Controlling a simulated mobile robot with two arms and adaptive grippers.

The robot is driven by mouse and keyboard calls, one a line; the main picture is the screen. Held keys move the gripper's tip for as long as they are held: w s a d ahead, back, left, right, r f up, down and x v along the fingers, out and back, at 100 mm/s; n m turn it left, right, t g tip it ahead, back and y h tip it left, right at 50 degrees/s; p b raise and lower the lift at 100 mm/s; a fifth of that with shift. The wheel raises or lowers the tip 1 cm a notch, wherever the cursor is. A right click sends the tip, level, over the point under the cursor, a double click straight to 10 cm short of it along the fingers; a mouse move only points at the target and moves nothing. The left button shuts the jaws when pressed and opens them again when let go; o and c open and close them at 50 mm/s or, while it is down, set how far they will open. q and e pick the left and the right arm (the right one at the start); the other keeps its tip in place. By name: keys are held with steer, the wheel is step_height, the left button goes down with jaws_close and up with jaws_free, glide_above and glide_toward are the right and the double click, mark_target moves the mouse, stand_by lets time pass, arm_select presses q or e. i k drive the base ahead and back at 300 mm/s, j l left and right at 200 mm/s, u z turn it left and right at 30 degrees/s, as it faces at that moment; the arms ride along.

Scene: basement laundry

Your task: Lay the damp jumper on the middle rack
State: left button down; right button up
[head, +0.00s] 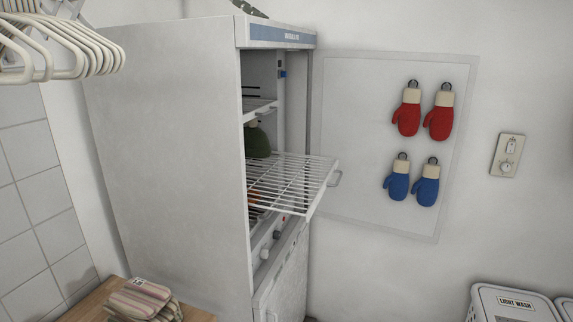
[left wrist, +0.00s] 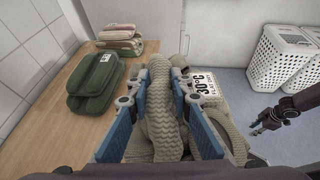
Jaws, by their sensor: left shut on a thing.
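My left gripper (left wrist: 160,118) shows in the left wrist view, its blue-padded fingers shut on a beige knitted jumper (left wrist: 163,85). The jumper bunches up between the fingers and hangs around them. A white tag reading 30°C (left wrist: 206,84) shows beside it. My right gripper (left wrist: 268,124) is at the right of that view, dark and apart from the jumper; its opening is too small to judge. In the head view the middle wire rack (head: 300,180) sticks out of the open white drying cabinet (head: 170,130), and its front part is bare. Neither gripper shows in the head view.
A dark green item (head: 257,142) sits inside, behind the pulled-out rack; an upper rack (head: 256,108) is above. A wooden counter (left wrist: 50,128) holds folded green items (left wrist: 95,82) and striped cloths (left wrist: 122,38). White baskets (left wrist: 283,55) stand on the floor. Hangers (head: 60,45) hang upper left.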

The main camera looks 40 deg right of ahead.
mark_target(296, 184)
steer(key=l, duration=0.5)
steer(key=k+l+u, duration=0.1)
steer(key=l, duration=0.45)
steer(key=k+l, duration=0.1)
steer(key=l, duration=0.4)
steer(key=l+u, duration=0.15)
steer(key=l, duration=0.4)
steer(key=k+l, duration=0.15)
steer(key=l, duration=0.35)
